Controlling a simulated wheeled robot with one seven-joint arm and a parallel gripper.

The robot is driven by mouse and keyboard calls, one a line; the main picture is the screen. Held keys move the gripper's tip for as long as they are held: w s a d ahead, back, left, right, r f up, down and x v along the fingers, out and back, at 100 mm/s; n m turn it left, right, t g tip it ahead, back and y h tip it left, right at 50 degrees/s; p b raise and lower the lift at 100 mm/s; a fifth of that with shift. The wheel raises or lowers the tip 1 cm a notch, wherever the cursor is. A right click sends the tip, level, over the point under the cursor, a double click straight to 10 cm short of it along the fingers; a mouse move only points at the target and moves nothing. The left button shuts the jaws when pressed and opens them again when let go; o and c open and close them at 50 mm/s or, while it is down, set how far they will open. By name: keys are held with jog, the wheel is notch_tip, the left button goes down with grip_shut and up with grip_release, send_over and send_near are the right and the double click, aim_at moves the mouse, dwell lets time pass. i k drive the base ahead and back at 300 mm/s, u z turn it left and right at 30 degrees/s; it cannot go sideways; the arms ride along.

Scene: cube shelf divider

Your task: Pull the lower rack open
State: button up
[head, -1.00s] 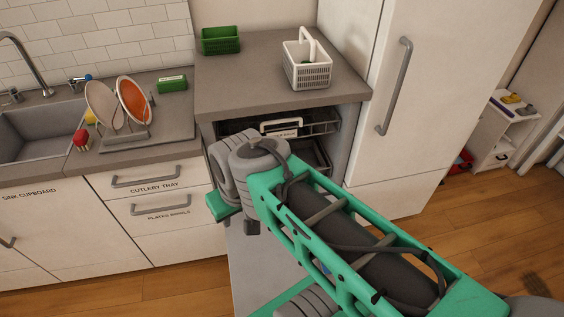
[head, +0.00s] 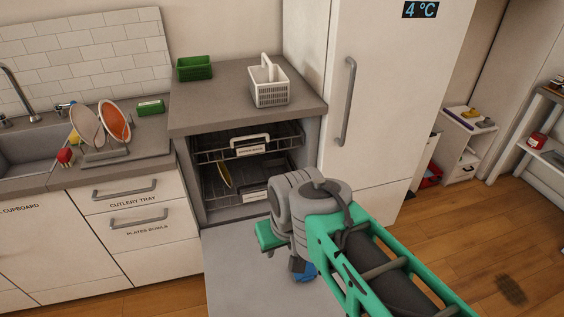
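The dishwasher stands open under the counter, its door (head: 235,265) folded down flat in front. The lower rack (head: 214,206) sits inside the cavity, with a dark front piece bearing a pale label (head: 255,196) at its right. A yellowish plate (head: 224,175) stands tilted in it. The upper rack (head: 212,156), with a white handle and label, is above it. My gripper (head: 283,250) is at the arm's end, in front of the opening's lower right and over the door. My wrist hides part of the lower rack.
A white basket (head: 269,93) and green basket (head: 194,68) stand on the counter above. The fridge (head: 390,110) is close on the right, drawers (head: 140,235) on the left. A round blue thing (head: 306,272) shows beside my wrist, partly hidden.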

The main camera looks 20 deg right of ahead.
aim_at(262, 196)
jog(key=z, duration=0.15)
jog(key=i, duration=0.5)
jog(key=z, duration=0.1)
jog(key=k, duration=0.4)
jog(key=u, duration=1.7)
jog(key=i, duration=1)
jog(key=z, duration=0.55)
